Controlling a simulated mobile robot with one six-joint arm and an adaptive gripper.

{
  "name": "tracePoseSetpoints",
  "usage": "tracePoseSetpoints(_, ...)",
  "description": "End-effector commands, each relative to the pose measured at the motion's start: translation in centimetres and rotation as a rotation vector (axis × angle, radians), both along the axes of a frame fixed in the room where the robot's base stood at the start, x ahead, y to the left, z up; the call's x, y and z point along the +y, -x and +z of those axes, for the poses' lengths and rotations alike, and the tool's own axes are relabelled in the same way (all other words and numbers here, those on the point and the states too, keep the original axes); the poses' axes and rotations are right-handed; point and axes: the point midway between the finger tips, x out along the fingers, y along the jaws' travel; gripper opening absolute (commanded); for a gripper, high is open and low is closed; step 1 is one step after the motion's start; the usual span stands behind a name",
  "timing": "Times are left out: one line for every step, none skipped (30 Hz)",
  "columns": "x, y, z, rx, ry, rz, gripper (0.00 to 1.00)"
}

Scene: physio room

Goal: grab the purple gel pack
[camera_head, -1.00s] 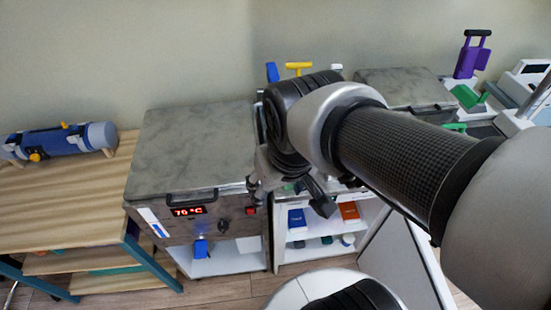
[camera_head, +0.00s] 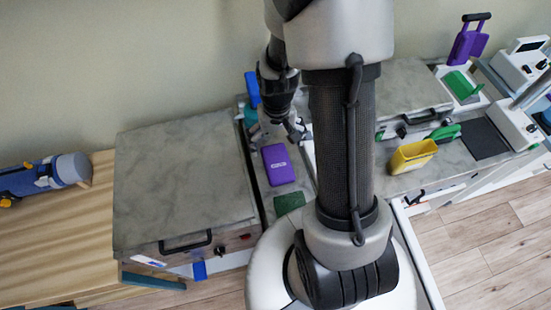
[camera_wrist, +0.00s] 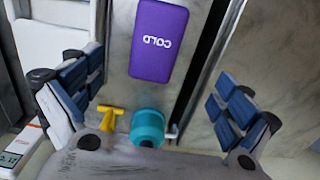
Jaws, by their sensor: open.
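The purple gel pack (camera_head: 278,165) lies flat on the narrow grey counter strip between the two lidded units. It also shows in the wrist view (camera_wrist: 158,41), with the word COLD on it, at the top centre beyond my fingers. My gripper (camera_head: 283,133) is above the back part of that strip, just behind the pack in the head view. The pack is apart from both fingers.
A grey lidded unit (camera_head: 180,180) stands left of the strip and another lid (camera_head: 415,85) right. A green pad (camera_head: 289,203) lies in front of the pack. In the wrist view, a teal round object (camera_wrist: 147,128) and a yellow T-handle (camera_wrist: 108,117) are near my fingers.

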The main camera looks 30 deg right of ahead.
Motion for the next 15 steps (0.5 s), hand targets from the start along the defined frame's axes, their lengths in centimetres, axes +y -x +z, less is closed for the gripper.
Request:
tracePoseSetpoints(0.0, 0.1, -1.6, 0.005, -0.001, 0.000, 0.97)
tracePoseSetpoints(0.0, 0.1, -2.2, 0.005, -0.001, 0.000, 0.97)
tracePoseSetpoints(0.0, 0.1, -3.1, 0.005, -0.001, 0.000, 0.97)
tracePoseSetpoints(0.0, 0.1, -3.7, 0.005, -0.001, 0.000, 0.97)
tracePoseSetpoints(0.0, 0.1, -4.3, 0.004, -0.001, 0.000, 0.97)
tracePoseSetpoints(0.0, 0.1, -5.0, 0.004, -0.001, 0.000, 0.97)
tracePoseSetpoints(0.0, 0.1, -5.5, 0.003, -0.001, 0.000, 0.97)
tracePoseSetpoints(0.0, 0.1, -5.9, 0.003, -0.001, 0.000, 0.97)
tracePoseSetpoints(0.0, 0.0, -6.4, 0.003, -0.001, 0.000, 0.97)
tracePoseSetpoints(0.0, 0.0, -6.7, 0.001, 0.000, 0.000, 0.97)
tracePoseSetpoints(0.0, 0.0, -6.9, 0.000, 0.000, 0.000, 0.97)
tracePoseSetpoints(0.0, 0.0, -7.1, 0.000, 0.000, 0.000, 0.97)
tracePoseSetpoints(0.0, 0.0, -7.3, 0.000, 0.000, 0.001, 0.97)
tracePoseSetpoints(0.0, 0.0, -7.4, 0.000, 0.000, 0.000, 0.97)
tracePoseSetpoints(-0.1, 0.0, -7.6, 0.000, 0.000, 0.000, 0.97)
